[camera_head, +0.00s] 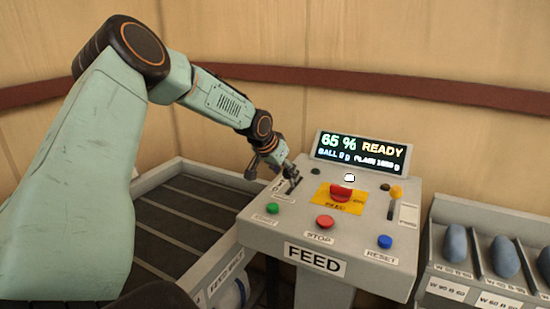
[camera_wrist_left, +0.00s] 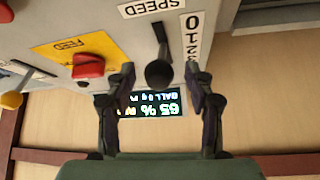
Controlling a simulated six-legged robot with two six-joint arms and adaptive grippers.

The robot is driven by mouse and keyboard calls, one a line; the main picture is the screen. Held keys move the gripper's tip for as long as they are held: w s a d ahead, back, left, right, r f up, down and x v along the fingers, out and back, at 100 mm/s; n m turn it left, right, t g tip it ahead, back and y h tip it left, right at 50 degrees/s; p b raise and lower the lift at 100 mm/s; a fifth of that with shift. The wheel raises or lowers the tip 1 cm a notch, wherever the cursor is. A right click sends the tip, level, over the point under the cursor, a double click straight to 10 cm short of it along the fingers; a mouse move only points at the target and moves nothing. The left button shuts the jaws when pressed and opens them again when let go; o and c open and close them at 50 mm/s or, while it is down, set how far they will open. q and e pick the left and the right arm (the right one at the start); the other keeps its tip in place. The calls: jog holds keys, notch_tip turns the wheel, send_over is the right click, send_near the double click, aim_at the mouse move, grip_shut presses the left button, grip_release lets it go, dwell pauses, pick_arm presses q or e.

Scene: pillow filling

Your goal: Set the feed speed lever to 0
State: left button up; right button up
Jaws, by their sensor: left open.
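The speed lever shows in the left wrist view as a black stalk with a round knob (camera_wrist_left: 159,73), beside a white scale strip (camera_wrist_left: 190,36) with a large 0 at its upper end. A SPEED label (camera_wrist_left: 150,7) sits above it in that view. My left gripper (camera_head: 287,178) is at the left side of the grey feed panel (camera_head: 295,228) in the head view, over the lever, which is mostly hidden there. Its open fingers (camera_wrist_left: 161,76) stand on either side of the knob in the wrist view, with visible gaps. My right gripper is out of view.
A display (camera_head: 362,151) reads 65 % READY. The panel carries a red knob (camera_head: 341,192) on a yellow plate, a yellow-tipped lever (camera_head: 395,193), and green (camera_head: 272,208), red (camera_head: 324,222) and blue (camera_head: 385,241) buttons. A slatted tray (camera_head: 165,225) is left; a bin rack (camera_head: 470,289) is right.

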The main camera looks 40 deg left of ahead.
pick_arm(q)
jog(key=v, duration=0.7)
jog(key=shift+r, duration=0.25)
jog(key=shift+s, duration=0.15)
jog(key=shift+s, duration=0.1)
dwell(0.3)
